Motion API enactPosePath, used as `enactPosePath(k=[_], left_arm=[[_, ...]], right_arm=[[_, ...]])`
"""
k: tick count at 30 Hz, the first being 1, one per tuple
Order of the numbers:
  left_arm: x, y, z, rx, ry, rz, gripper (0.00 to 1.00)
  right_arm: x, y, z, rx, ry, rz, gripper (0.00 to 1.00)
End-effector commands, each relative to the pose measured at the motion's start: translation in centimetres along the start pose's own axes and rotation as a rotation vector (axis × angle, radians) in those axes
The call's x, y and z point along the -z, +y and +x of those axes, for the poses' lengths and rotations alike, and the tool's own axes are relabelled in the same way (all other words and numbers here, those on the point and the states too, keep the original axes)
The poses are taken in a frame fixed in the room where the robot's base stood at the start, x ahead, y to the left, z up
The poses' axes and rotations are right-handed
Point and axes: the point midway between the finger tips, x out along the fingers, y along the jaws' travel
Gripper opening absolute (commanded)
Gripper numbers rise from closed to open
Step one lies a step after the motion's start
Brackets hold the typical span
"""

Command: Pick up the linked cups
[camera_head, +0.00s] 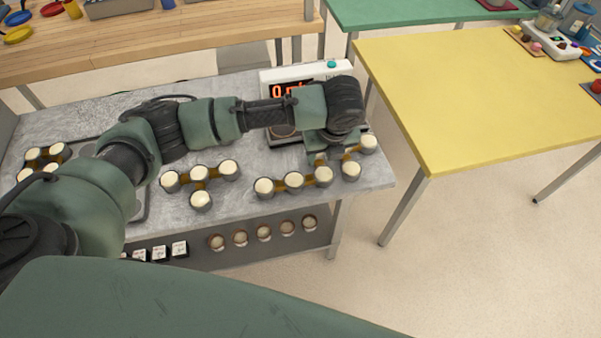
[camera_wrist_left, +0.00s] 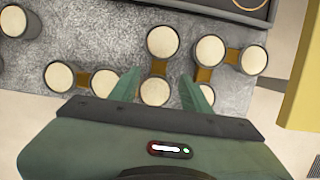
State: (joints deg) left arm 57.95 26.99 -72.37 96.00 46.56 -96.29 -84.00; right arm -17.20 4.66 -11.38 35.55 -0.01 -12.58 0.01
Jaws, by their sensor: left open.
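Groups of grey cups with cream tops, joined by brown links, lie on the grey worktop. One group has a row of three cups (camera_head: 294,181) near the front edge; in the left wrist view a further cup (camera_wrist_left: 162,41) joins its end cup. Another group (camera_head: 368,143) stands at the right corner; the left wrist view shows three of its cups (camera_wrist_left: 251,59). My left gripper (camera_head: 321,157) is open above these two groups. In the left wrist view its fingertips (camera_wrist_left: 160,84) lie either side of the row's end cup; contact cannot be told. My right gripper is out of view.
A scale (camera_head: 332,68) with a red display stands behind my left gripper, partly hidden. Another linked group (camera_head: 201,200) lies left of the row, and one more (camera_head: 58,150) at far left. Several single cups (camera_head: 264,232) sit on the lower shelf. A yellow table (camera_head: 470,100) stands right.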

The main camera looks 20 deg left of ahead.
Motion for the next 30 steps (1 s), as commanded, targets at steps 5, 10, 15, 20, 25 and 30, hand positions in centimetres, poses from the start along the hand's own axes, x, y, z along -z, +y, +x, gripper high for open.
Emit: enactPosePath(k=[5,10,15,20,25,30], left_arm=[[-0.4,0.4,2.7,-0.004,0.002,-0.002,0.47],[-0.3,0.3,4.3,0.0,0.0,0.001,0.47],[-0.3,0.2,4.4,0.001,-0.001,0.001,0.47],[-0.3,0.2,4.4,0.001,0.0,0.0,0.19],[-0.3,0.2,4.4,0.001,0.0,0.0,0.0],[-0.3,0.2,4.3,0.001,-0.001,0.0,0.0]], right_arm=[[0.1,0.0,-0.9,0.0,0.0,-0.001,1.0],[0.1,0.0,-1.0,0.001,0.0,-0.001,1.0],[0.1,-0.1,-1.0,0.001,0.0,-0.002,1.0],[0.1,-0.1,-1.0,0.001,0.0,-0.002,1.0],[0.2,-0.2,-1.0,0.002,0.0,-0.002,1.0],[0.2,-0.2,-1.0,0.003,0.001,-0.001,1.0]])
